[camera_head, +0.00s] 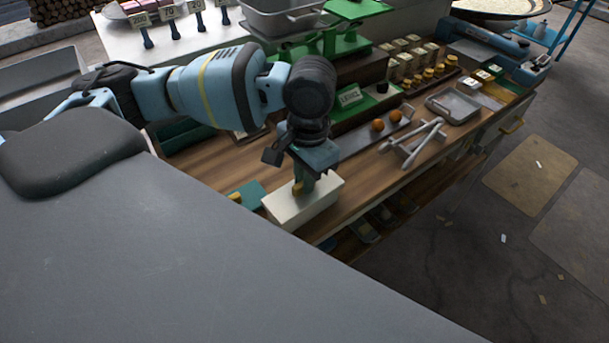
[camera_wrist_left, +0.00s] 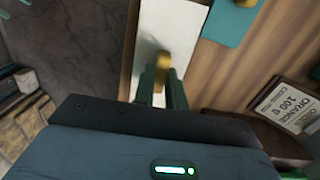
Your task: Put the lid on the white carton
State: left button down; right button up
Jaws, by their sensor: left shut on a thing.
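The white carton (camera_head: 296,212) is a pale box near the front edge of the wooden counter. My left gripper (camera_head: 303,184) is directly above it, pointing down. In the left wrist view its green fingers (camera_wrist_left: 163,84) are shut on the gold knob (camera_wrist_left: 163,64) of a white lid (camera_wrist_left: 172,22). Lid and carton look like one white block; I cannot tell whether the lid is fully seated or where the seam is. The fingers and wrist hide part of the top. My right gripper is not in view.
A teal lid or box with a gold knob (camera_head: 247,193) lies close to the left of the carton. Oranges (camera_head: 378,125), a white rack (camera_head: 414,143), a metal tray (camera_head: 455,106) and a green scale (camera_head: 338,42) stand further back. The counter's front edge is close.

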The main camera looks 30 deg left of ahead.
pick_arm(q)
jog(key=shift+f, duration=0.75)
dwell(1.2)
dwell(0.3)
jog(key=c, duration=0.8)
grip_release()
jog(key=shift+r, duration=3.5)
